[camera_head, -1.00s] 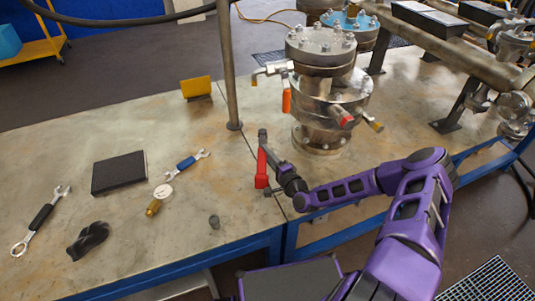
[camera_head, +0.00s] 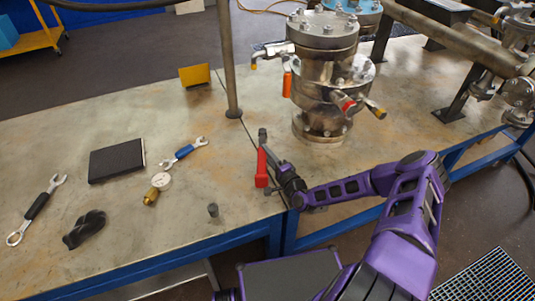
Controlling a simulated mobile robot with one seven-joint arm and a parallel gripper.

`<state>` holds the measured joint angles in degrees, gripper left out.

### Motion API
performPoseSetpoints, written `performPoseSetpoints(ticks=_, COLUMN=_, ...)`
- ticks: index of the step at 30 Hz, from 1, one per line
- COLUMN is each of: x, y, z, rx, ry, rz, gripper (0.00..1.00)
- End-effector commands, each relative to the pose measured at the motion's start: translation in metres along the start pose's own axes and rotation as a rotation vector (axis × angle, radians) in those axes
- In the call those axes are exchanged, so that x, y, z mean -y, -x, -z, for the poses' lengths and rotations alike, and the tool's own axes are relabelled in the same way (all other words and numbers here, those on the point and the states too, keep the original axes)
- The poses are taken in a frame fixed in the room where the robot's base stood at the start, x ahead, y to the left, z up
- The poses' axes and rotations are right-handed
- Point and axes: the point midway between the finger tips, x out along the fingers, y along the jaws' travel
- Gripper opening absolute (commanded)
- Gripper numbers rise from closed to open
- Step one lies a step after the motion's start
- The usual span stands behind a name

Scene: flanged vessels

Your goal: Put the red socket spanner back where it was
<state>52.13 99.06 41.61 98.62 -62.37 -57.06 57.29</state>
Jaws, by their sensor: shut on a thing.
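The red socket spanner (camera_head: 261,168) has a red handle and a grey socket end at its top in the picture. My gripper (camera_head: 272,180) reaches in from the right and is shut on the spanner, near the front edge of the workbench (camera_head: 225,165). The fingertips are small and partly hidden by the spanner. I cannot tell whether the spanner touches the bench top or is held just above it.
A flanged steel vessel (camera_head: 322,80) with valve handles stands behind and right of my gripper. A metal post (camera_head: 229,70) rises behind it. A blue-handled spanner (camera_head: 184,152), gauge (camera_head: 162,181), black pad (camera_head: 117,160), black-handled spanner (camera_head: 36,207) and small grey cylinder (camera_head: 213,210) lie left.

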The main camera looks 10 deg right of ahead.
Motion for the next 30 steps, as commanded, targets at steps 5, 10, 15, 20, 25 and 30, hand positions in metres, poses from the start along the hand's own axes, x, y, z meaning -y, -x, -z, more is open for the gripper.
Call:
performPoseSetpoints(ticks=5, x=0.0, y=-0.001, z=0.0, rx=-0.001, ry=0.0, rz=0.003, gripper=0.0)
performPoseSetpoints(ticks=10, x=-0.003, y=-0.001, z=0.0, rx=0.0, ry=0.0, rz=0.003, gripper=0.0)
performPoseSetpoints(ticks=15, x=-0.006, y=-0.001, z=0.0, rx=0.0, ry=0.0, rz=0.004, gripper=0.0)
performPoseSetpoints(ticks=20, x=-0.009, y=-0.001, z=0.0, rx=-0.001, ry=0.0, rz=0.004, gripper=0.0)
performPoseSetpoints(ticks=25, x=-0.01, y=-0.001, z=0.0, rx=-0.001, ry=0.0, rz=0.004, gripper=0.45)
performPoseSetpoints(ticks=30, x=-0.011, y=0.0, z=0.0, rx=0.0, ry=0.0, rz=0.002, gripper=0.67)
